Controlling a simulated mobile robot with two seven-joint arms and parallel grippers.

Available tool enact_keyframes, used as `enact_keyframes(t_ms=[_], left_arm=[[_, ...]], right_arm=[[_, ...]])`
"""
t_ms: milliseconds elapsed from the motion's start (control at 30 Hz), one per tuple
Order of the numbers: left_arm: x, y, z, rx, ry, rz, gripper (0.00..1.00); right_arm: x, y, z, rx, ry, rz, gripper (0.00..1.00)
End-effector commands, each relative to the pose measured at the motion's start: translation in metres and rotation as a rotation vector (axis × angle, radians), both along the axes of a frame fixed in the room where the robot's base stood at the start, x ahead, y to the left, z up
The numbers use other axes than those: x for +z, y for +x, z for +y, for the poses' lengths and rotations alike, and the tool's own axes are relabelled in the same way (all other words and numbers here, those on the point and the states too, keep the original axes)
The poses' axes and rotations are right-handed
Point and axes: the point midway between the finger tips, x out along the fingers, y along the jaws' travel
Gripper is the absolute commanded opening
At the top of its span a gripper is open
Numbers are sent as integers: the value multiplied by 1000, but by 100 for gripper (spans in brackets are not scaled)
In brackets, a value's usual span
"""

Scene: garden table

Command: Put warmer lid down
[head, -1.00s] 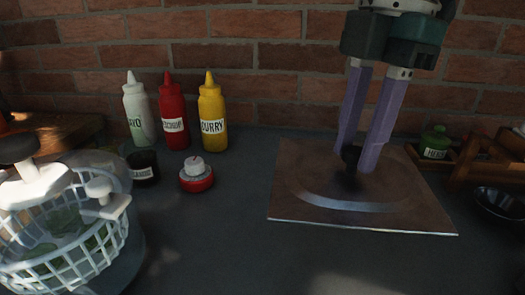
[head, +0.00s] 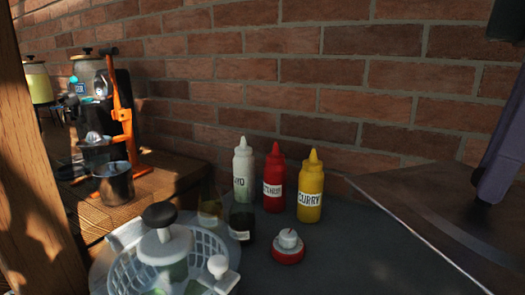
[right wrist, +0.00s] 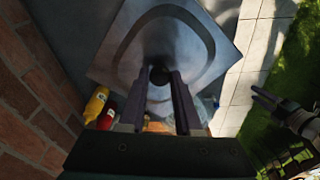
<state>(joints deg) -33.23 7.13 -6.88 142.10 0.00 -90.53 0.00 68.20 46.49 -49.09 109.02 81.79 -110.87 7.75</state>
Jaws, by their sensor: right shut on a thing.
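The warmer lid (head: 425,215) is a flat, brownish metal plate at the right of the head view, partly cut off by the frame. In the right wrist view the lid (right wrist: 207,40) shows a raised ring and a dark round knob (right wrist: 160,72). My right gripper (right wrist: 164,80) is shut on this knob. In the head view only part of my right gripper (head: 488,190) shows at the right edge. How high the lid is above the table is hard to tell. What looks like my left gripper (right wrist: 268,100) is at the right of the right wrist view, away from the lid.
White, red and yellow curry (head: 311,190) sauce bottles stand just left of the lid, against the brick wall (head: 290,75). Grey tabletop (head: 345,250) is free in front.

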Motion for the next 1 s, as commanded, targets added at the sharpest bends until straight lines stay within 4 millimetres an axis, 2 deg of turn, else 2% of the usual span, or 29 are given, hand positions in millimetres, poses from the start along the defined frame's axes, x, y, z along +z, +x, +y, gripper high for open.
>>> enact_keyframes(t_ms=[33, 400, 433, 1000], left_arm=[[14, 0, 0, 1, -1, 0, 50], [52, 0, -2, 6, -9, 0, 50], [62, 0, -2, 6, -9, 0, 50], [251, 0, -1, 2, -2, -1, 50]], right_arm=[[15, -1, 4, -96, -1, -4, 0], [54, -12, 24, -802, 0, -4, 0], [64, -13, 25, -832, 0, -3, 0], [241, -39, 24, -824, 2, -4, 0]])
